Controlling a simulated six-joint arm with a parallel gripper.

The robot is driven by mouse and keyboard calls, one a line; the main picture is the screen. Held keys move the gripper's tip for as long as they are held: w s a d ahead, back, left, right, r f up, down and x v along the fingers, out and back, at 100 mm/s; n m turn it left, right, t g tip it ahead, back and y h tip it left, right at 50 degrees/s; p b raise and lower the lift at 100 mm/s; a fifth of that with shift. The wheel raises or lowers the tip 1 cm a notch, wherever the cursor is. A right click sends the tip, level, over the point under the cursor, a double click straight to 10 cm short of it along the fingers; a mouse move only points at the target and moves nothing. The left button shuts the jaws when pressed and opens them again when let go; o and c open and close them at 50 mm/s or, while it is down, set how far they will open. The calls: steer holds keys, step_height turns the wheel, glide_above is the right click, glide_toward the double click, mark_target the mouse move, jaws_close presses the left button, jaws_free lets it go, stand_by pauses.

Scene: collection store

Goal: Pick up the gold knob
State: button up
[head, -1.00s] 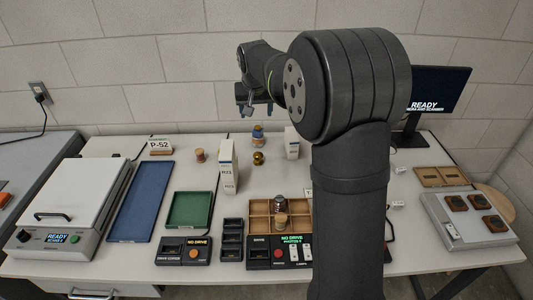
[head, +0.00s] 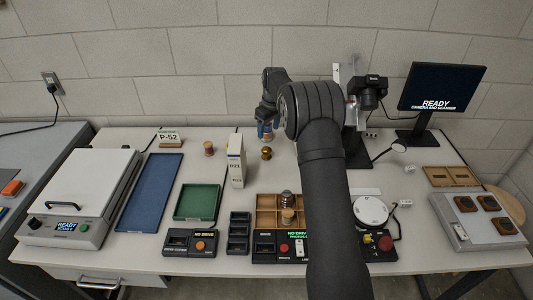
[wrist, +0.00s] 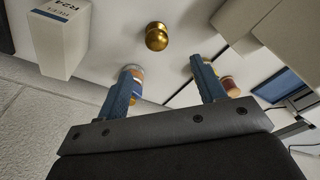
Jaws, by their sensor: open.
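The gold knob (head: 266,153) stands on the white table behind the wooden compartment tray, to the right of a tall white box. It also shows in the wrist view (wrist: 156,36), beyond the fingertips and roughly between them. My gripper (wrist: 162,78) is open, with its two blue fingers apart and nothing between them. In the head view my gripper (head: 268,125) is small and partly hidden behind my arm. It hangs above the back of the table, near the knob.
The tall white box (head: 236,160) stands close to the knob's left. A blue-labelled bottle (head: 265,133) is just behind the knob. The wooden tray (head: 267,218) and green tray (head: 198,203) lie in front.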

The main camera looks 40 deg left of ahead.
glide_above(266, 148)
steer(key=d, duration=0.1)
steer(key=f, duration=0.6)
steer(key=shift+s+f, duration=0.25)
steer(key=shift+f, duration=0.1)
steer(key=shift+w+a+f, duration=0.1)
steer(key=shift+a+f, duration=0.05)
steer(key=shift+f, duration=0.7)
steer(key=shift+w+a+f, duration=0.1)
steer(key=shift+f, duration=0.8)
steer(key=shift+w+a+f, duration=0.1)
steer(key=shift+a+f, duration=0.05)
steer(key=shift+f, duration=0.7)
steer(key=c, duration=1.1)
